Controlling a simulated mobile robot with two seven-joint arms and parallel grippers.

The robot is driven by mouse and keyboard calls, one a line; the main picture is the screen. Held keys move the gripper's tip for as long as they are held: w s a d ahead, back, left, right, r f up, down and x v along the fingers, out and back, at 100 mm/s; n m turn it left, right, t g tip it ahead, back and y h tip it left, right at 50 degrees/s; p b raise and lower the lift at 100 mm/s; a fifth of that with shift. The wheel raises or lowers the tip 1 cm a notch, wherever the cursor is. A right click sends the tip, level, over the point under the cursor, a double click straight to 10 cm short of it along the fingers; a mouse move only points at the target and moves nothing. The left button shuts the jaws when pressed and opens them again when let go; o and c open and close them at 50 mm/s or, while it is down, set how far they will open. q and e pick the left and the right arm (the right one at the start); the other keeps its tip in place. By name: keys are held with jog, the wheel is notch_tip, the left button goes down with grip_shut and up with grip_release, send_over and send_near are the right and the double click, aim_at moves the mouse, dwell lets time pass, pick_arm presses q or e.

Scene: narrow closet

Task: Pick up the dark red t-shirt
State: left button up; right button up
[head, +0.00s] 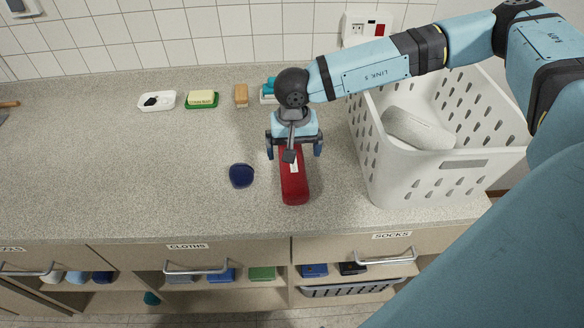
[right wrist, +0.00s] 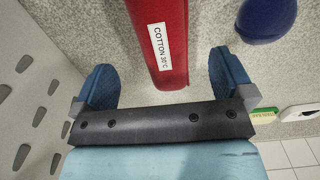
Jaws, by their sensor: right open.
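The dark red t-shirt (head: 293,182) lies rolled up on the speckled counter, in the middle of the head view. It also shows in the right wrist view (right wrist: 172,30), with a white label reading "COTTON 30°C". My right gripper (head: 294,149) is above the far end of the t-shirt and partly hides it. In the right wrist view my right gripper (right wrist: 158,75) is open, with one blue finger on each side of the t-shirt's end. Gaps show between the fingers and the cloth. My left gripper is not in view.
A white basket (head: 400,187) with a light grey roll (head: 418,129) stands right of the t-shirt. A dark blue rolled item (head: 241,176) lies close on its left. Soap dishes and a brown block (head: 241,95) stand farther back. The counter's left side is mostly clear.

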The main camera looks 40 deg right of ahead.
aim_at(293, 166)
jog(key=shift+w+d+f+p, duration=0.1)
jog(key=shift+w+f+p, duration=0.05)
jog(key=shift+f, duration=1.05)
jog(key=shift+w+f+p, duration=0.15)
jog(key=shift+f, duration=1)
jog(key=shift+w+d+f+p, duration=0.1)
jog(key=shift+w+f+p, duration=0.05)
jog(key=shift+f, duration=1.05)
jog(key=c, duration=1.1)
jog(key=shift+r, duration=0.1)
notch_tip(293, 166, up, 20)
jog(key=shift+f+b, duration=0.1)
jog(key=shift+b, duration=0.6)
